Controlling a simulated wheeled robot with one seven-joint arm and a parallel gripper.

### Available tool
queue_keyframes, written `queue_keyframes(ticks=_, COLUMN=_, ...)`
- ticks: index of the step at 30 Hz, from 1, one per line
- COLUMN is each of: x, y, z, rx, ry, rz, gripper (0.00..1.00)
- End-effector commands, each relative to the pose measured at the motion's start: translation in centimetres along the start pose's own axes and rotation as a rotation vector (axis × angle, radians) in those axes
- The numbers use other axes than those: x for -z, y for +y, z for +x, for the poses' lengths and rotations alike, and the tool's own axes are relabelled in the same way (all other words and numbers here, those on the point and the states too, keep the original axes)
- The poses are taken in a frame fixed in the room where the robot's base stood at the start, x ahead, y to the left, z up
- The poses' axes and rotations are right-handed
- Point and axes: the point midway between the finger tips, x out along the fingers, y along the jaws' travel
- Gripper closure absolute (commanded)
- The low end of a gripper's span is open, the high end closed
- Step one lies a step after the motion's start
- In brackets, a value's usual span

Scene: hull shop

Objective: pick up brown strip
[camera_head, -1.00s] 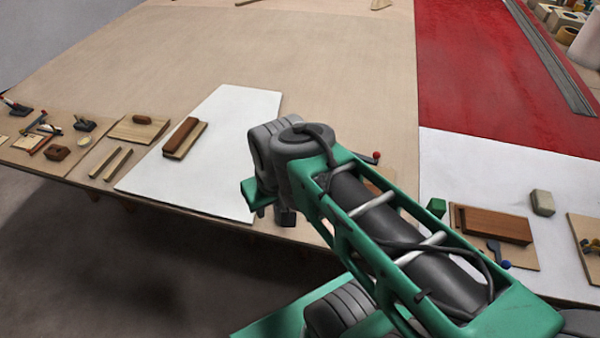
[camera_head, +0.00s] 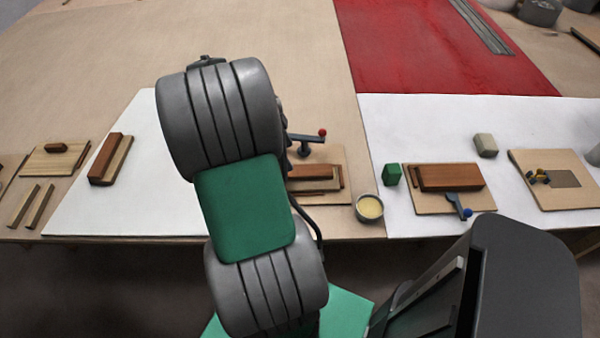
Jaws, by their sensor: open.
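Several brown wooden pieces show, and I cannot tell for certain which one is the brown strip. One long brown piece (camera_head: 105,158) lies on a light wood block on the white sheet at left. Another brown piece (camera_head: 312,172) lies on a light board in the middle, partly hidden by my arm. A thicker brown block (camera_head: 450,177) lies on a light board at right. My arm stands in front of the middle of the table; I cannot make out my gripper's fingertips, and no piece is seen held.
A cup (camera_head: 369,208) and a green block (camera_head: 391,174) stand near the front edge. A blue-handled tool (camera_head: 458,204) lies by the thick brown block. A grey block (camera_head: 485,145) stands behind. Two light strips (camera_head: 31,206) lie at left.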

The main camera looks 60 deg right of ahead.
Motion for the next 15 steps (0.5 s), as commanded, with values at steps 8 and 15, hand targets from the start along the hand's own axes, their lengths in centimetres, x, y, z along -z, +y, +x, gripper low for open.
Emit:
queue_keyframes(ticks=8, x=0.5, y=0.2, z=3.9, rx=-0.006, ry=0.002, rz=0.017, gripper=0.35)
queue_keyframes(ticks=15, x=0.6, y=0.2, z=7.3, rx=-0.002, ry=0.000, rz=0.014, gripper=0.35)
